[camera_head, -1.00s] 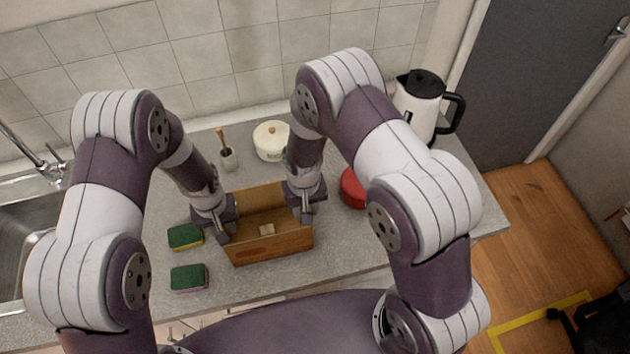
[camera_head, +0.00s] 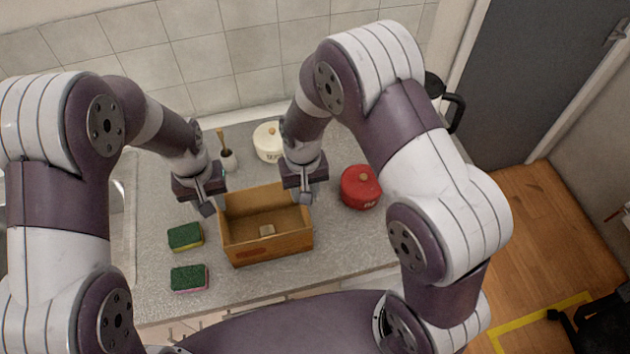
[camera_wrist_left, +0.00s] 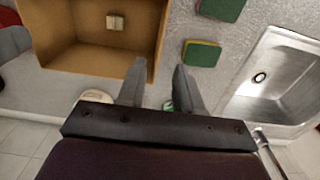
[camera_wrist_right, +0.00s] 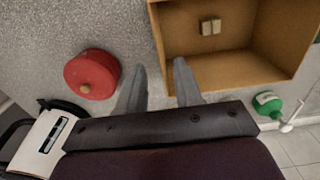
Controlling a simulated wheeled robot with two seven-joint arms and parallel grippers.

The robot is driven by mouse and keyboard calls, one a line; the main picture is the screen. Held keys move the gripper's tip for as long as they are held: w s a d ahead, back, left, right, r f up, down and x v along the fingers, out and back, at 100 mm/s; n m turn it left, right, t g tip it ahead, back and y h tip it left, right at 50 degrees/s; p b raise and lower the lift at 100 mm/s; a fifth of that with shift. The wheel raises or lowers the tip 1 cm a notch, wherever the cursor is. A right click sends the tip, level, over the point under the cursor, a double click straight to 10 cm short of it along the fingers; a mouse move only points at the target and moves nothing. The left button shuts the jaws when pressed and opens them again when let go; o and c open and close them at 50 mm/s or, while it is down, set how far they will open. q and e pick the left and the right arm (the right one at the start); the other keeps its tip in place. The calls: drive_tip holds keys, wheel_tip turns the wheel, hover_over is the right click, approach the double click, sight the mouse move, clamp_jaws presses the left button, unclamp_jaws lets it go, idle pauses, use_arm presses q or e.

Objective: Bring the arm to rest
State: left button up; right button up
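An open wooden box (camera_head: 268,246) stands on the grey counter (camera_head: 345,255) with a small pale block (camera_head: 266,230) inside. My left gripper (camera_head: 207,206) is above the box's left side, empty; its fingers (camera_wrist_left: 160,85) are apart in the left wrist view. My right gripper (camera_head: 304,196) is above the box's right rear corner, empty; its fingers (camera_wrist_right: 160,85) are also apart. Neither gripper holds the box.
Two green sponges, one farther back (camera_head: 185,236) and one nearer (camera_head: 189,278), lie left of the box. A red lidded pot (camera_head: 360,188) stands right of it. A sink (camera_wrist_left: 275,80) is at the left.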

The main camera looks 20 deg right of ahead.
wheel_tip(320, 180, up, 4)
drive_tip(key=shift+f, duration=0.25)
